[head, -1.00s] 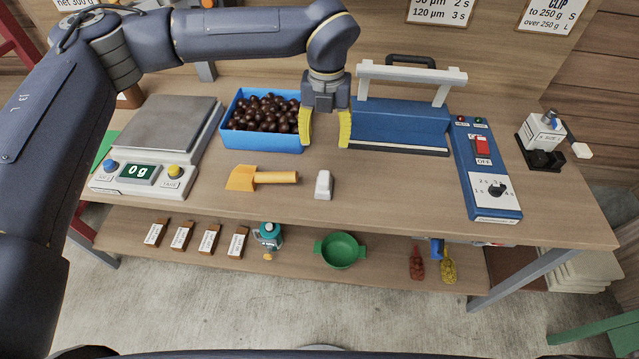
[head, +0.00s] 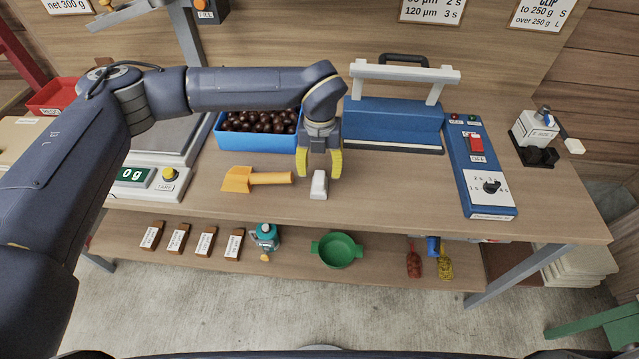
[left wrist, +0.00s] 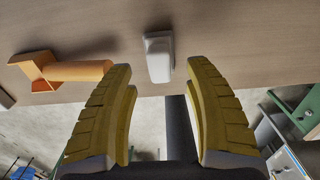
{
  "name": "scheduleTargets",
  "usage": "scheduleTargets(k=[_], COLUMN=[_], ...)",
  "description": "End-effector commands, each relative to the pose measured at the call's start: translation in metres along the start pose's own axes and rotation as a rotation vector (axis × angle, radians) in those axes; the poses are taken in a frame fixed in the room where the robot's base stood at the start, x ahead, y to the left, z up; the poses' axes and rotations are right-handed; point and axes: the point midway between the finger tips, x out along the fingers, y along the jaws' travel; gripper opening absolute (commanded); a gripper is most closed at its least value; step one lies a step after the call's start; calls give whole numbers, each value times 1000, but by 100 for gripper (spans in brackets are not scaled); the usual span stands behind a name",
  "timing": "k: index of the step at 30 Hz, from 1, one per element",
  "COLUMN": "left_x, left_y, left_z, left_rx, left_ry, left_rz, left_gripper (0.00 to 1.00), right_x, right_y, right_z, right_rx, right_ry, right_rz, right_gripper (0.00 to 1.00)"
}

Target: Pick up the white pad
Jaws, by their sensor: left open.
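The white pad (head: 318,186) is a small pale block lying on the bench top near its front edge. It also shows in the left wrist view (left wrist: 158,58), just beyond the fingertips and roughly centred between them. My left gripper (head: 320,170) has yellow fingers and points down just behind and above the pad. Its fingers are open with nothing between them in the left wrist view (left wrist: 160,78). I cannot tell the exact height of the fingertips above the bench. My right gripper is not in view.
An orange scoop (head: 255,179) lies just left of the pad. A blue crate (head: 258,144) of chestnuts and a blue sealer (head: 392,124) stand behind. A scale (head: 148,180) is at left, a switch panel (head: 480,170) at right. Bare bench lies right of the pad.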

Motion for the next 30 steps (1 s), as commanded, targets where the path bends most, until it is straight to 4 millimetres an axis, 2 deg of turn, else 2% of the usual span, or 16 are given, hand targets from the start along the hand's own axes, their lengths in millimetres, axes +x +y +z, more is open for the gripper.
scheduleTargets(k=[9,18,30], left_x=[38,41,41], left_y=[0,0,1], left_z=[-2,-2,-2], left_rx=[-1,0,0], left_ry=[2,-1,0], left_rz=[0,0,0], left_gripper=[53,54,7], right_x=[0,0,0], right_y=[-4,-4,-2], right_z=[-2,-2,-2], right_rx=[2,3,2], right_ry=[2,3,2], right_rz=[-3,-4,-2], right_gripper=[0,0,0])
